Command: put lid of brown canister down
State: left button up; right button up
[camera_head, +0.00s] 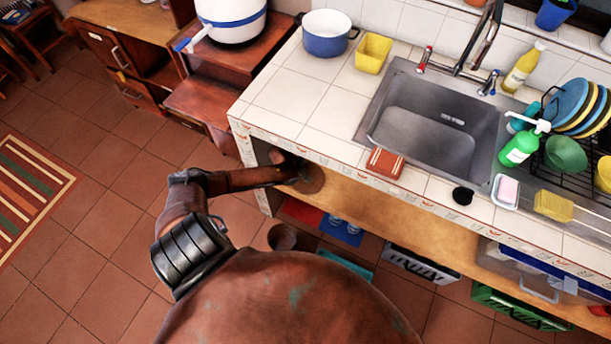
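My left gripper (298,172) reaches under the tiled counter, at the left end of the wooden shelf. It is small, dark and partly hidden by the counter edge, so its opening does not show. A round, flat brown lid-like piece (314,182) is right at the fingertips, over or on the shelf. I cannot tell whether the fingers grip it or whether it touches the shelf. A brown round container (283,237), dark inside, stands below the shelf's left end, apart from the gripper. My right gripper is not in view.
The wooden shelf (400,212) is bare in its middle. The counter's front edge (330,169) overhangs it. A sink (437,120), blue pot (328,34) and yellow container (373,54) are on top.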

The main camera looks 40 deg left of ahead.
aim_at(302, 181)
pick_arm(q)
jog(key=o, duration=0.9)
jog(key=shift+f, duration=0.1)
jog(key=shift+o, duration=0.2)
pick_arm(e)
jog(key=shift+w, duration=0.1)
pick_arm(q)
jog(key=shift+r, duration=0.35)
jog(key=p+v, duration=0.2)
jog(key=v, duration=0.3)
jog(key=s+a+p, duration=0.2)
jog(key=s, duration=0.9)
jog(key=shift+s+a+f+p, duration=0.15)
jog(key=shift+s+a+p, duration=0.15)
jog(key=shift+p, duration=0.1)
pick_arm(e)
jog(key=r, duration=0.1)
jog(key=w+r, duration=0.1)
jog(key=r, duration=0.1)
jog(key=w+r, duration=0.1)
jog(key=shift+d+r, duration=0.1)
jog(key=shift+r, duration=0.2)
